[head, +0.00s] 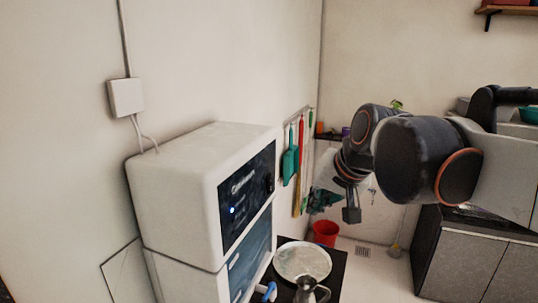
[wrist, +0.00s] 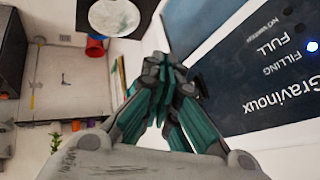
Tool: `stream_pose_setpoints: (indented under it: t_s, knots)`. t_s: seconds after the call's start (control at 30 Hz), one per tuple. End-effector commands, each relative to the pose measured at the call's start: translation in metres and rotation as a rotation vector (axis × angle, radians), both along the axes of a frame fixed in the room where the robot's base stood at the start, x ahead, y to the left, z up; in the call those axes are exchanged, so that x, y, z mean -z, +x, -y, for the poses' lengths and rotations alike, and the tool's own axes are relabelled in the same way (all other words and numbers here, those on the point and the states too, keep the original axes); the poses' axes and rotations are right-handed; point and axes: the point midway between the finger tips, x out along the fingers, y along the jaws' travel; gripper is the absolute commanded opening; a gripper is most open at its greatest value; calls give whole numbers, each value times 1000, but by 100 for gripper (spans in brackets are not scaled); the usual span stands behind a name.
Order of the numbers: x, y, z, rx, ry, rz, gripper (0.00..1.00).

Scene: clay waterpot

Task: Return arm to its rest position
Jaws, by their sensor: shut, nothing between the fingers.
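My gripper (head: 314,204) is in the air to the right of the white dispenser machine (head: 195,190), at the end of my dark arm. In the wrist view my gripper (wrist: 160,62) shows its teal fingers drawn together at the tips, with nothing between them. The machine's dark panel (wrist: 255,75) fills the right of the wrist view, with the words FILLING and FULL and a lit blue light. My arm is bent and reaches in from the right in the head view.
A round pale dish (head: 302,262) lies on a dark stand, with a grey jug (head: 309,291) in front, cut off below. A red bucket (head: 325,233) stands on the floor behind. Tools hang on the wall. A counter (head: 470,255) stands at right.

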Motion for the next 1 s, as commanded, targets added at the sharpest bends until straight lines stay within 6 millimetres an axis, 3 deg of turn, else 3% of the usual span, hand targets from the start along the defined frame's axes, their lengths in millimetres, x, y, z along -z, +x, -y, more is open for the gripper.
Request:
stream_pose_setpoints:
  t_s: [0.03, 0.7, 0.83, 1.0]
  knots:
    - [34, -14, 7, -2, -20, 4, 0]
    - [314, -155, 83, -71, -288, 34, 0]
    - [350, -173, 91, -81, -325, 35, 0]
    - [369, -182, 96, -88, -347, 35, 0]
